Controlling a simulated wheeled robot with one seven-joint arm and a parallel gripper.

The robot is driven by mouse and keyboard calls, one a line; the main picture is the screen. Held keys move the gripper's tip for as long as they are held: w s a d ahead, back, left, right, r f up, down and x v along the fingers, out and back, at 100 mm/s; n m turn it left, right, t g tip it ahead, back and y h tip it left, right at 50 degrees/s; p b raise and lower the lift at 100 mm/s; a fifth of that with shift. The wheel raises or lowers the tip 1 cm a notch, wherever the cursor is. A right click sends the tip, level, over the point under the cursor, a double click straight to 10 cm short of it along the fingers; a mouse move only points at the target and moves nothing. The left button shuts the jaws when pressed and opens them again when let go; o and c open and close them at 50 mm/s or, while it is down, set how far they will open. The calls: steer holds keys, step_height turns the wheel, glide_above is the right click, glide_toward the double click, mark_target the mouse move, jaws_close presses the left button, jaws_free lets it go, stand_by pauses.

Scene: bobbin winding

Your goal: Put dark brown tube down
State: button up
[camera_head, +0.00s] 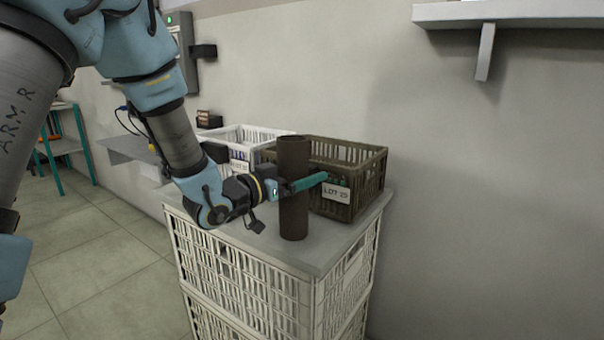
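The dark brown tube (293,216) is upright over the front part of the grey tabletop (262,250). Its lower end is at or very close to the surface; I cannot tell whether it touches. My gripper (306,184) reaches in from the left at about the tube's mid-height. The other finger is hidden behind the tube. The gripper appears shut on the tube.
A dark brown crate (371,171) with a lot label stands right behind the tube. A white crate (240,137) stands behind my gripper. The tabletop rests on stacked white crates (243,283). A wall shelf (520,13) is at the upper right. Some bare tabletop lies around the tube.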

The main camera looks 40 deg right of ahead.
steer(key=shift+r, duration=0.1)
steer(key=a, duration=1.2)
steer(key=w+a+f+n+t+y, duration=0.45)
steer(key=w+a, duration=0.25)
steer(key=a, duration=0.2)
steer(key=w+a+f+n+t+y, duration=0.3)
steer(key=w+a+y, duration=0.35)
steer(key=a, duration=0.25)
steer(key=a+f+n+g+y, duration=0.2)
steer(key=a+f+n+y, duration=0.15)
steer(key=a, duration=0.75)
steer(key=s+a+n+g+y, duration=0.3)
steer(key=s+a+n+g, duration=0.2)
steer(key=s+a, duration=0.4)
steer(key=shift+s+a+f+b, duration=0.2)
steer(key=shift+s+b, duration=0.2)
steer(key=shift+s, duration=0.5)
steer(key=shift+r, duration=0.1)
